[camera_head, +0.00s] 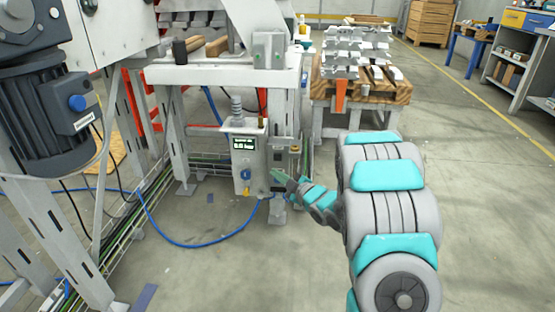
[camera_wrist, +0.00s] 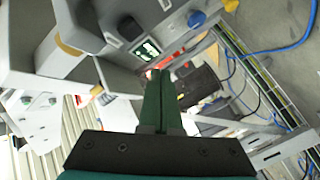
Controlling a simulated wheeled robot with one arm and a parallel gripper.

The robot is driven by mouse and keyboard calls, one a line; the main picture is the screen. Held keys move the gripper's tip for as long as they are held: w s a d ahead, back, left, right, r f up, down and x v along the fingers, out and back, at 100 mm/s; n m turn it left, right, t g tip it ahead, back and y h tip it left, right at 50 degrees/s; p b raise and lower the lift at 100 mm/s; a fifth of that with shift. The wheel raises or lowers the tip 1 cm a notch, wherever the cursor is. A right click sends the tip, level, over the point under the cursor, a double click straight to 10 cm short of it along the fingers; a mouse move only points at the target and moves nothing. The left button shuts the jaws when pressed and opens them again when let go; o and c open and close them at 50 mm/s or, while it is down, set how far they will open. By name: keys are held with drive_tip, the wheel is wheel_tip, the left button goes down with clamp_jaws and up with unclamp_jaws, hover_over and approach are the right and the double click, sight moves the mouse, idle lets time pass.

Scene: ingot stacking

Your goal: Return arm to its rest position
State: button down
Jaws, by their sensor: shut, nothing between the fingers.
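My arm, grey with teal covers, reaches from the lower right in the head view towards the control box (camera_head: 246,160) below the machine. My gripper (camera_head: 279,176) is at the far end of the arm, low and close to the right side of the box; whether it touches cannot be told. In the wrist view my gripper (camera_wrist: 158,76) shows two green fingers pressed together with nothing between them.
A grey machine frame (camera_head: 167,130) and a dark motor (camera_head: 45,120) fill the left. A wooden pallet (camera_head: 365,90) with stacked ingots (camera_head: 345,50) stands behind my arm. A blue hose (camera_head: 190,245) lies on the floor. Open floor (camera_head: 480,180) is at the right.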

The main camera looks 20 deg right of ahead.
drive_tip(key=s+d+r+m+g+h+p, duration=0.3)
drive_tip(key=s+r+m+g+h, duration=0.15)
drive_tip(key=s, duration=0.35)
drive_tip(key=s+d+r+m+g+h+p, duration=0.2)
drive_tip(key=s+r+m+g+h+p, duration=0.3)
drive_tip(key=s, duration=0.3)
drive_tip(key=s+a+r+m+g+y+p, duration=0.1)
drive_tip(key=s+a, duration=0.3)
drive_tip(key=s, duration=0.8)
drive_tip(key=s+a+r+m+g+y+p, duration=0.1)
drive_tip(key=s+a+r+g, duration=0.3)
drive_tip(key=s, duration=0.8)
drive_tip(key=s+a+r+m+g+y+p, duration=0.1)
drive_tip(key=s+a+r+m+g, duration=0.1)
drive_tip(key=s, duration=1)
drive_tip(key=a+r+g, duration=0.1)
drive_tip(key=a, duration=0.1)
drive_tip(key=shift+a+m+p, duration=0.3)
drive_tip(key=shift+m+p, duration=0.05)
drive_tip(key=shift+p, duration=0.05)
drive_tip(key=shift+w, duration=0.1)
